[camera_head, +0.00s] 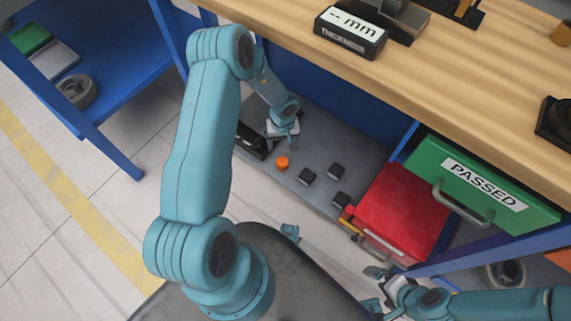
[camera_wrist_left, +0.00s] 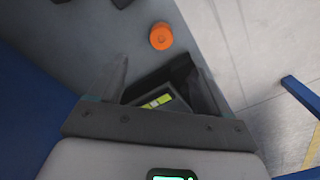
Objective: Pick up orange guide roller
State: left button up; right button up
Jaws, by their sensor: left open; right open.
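The orange guide roller (camera_head: 282,163) is a small orange cylinder on the grey lower shelf (camera_head: 325,150) under the wooden bench. It also shows in the left wrist view (camera_wrist_left: 161,36), just beyond my left gripper (camera_wrist_left: 160,85), whose fingers are apart with nothing between them at the roller. In the head view my left gripper (camera_head: 290,138) reaches down over the shelf, a little above and behind the roller, not touching it. My right gripper (camera_head: 378,290) is open and empty at the lower right, far from the roller.
A black device with a yellow-green display (camera_wrist_left: 157,102) lies beneath my left gripper. Several dark blocks (camera_head: 307,176) lie right of the roller. A red bin (camera_head: 400,210) and a green PASSED drawer (camera_head: 480,185) stand further right. A blue bench leg (camera_head: 110,150) is at left.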

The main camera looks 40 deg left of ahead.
pick_arm(q)
notch_tip(320, 180, down, 10)
jog(key=b, duration=0.4)
jog(key=shift+s+f, duration=0.15)
jog(key=shift+f, duration=0.1)
jog(key=f+b, duration=0.2)
jog(key=f, duration=0.1)
jog(key=f+b, duration=0.1)
jog(key=f, duration=0.1)
jog(key=shift+a+f, duration=0.1)
jog(key=shift+a, duration=0.15)
jog(key=c, duration=1.3)
